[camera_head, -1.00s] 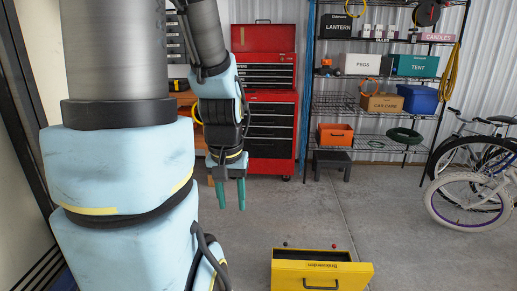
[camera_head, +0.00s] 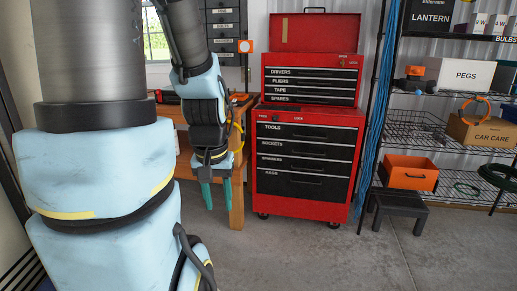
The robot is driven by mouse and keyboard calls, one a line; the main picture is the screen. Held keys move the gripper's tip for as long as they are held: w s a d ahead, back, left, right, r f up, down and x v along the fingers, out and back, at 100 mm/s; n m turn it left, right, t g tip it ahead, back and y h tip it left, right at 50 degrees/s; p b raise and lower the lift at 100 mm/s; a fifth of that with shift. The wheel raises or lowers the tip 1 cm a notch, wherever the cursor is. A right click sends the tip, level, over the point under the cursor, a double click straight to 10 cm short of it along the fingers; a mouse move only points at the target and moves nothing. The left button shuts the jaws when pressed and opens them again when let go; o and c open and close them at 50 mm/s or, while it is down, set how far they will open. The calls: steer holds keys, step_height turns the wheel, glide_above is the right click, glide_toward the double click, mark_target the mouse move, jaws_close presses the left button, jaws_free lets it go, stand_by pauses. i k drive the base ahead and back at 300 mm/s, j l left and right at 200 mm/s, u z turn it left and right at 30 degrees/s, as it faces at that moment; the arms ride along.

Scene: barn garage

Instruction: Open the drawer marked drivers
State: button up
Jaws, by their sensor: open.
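A red tool chest (camera_head: 311,60) with its lid up stands on a red rolling cabinet (camera_head: 307,119) against the back wall. The drawer marked DRIVERS (camera_head: 318,73) is the top black drawer of the upper chest and looks shut. Drawers marked PLIERS (camera_head: 318,82), TAPE and SPARES lie below it, also shut. My gripper (camera_head: 217,194), with green fingers, hangs pointing down to the left of the cabinet in the picture. It is open and empty, apart from the drawers.
A wooden workbench (camera_head: 238,170) stands left of the cabinet. A black step stool (camera_head: 397,205) and a wire shelf with an orange bin (camera_head: 408,174) and a PEGS box (camera_head: 461,74) are on the right. The floor (camera_head: 330,255) in front is clear.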

mark_target(315, 72)
steer(key=i+u, duration=0.1)
steer(key=i, duration=0.35)
steer(key=i+l+u, duration=0.15)
steer(key=i, duration=0.3)
steer(key=i+l+u, duration=0.1)
steer(key=i, duration=0.35)
steer(key=i+l+u, duration=0.15)
steer(key=i, duration=0.3)
steer(key=i+l+u, duration=0.1)
steer(key=i+l, duration=0.2)
steer(key=i, duration=0.15)
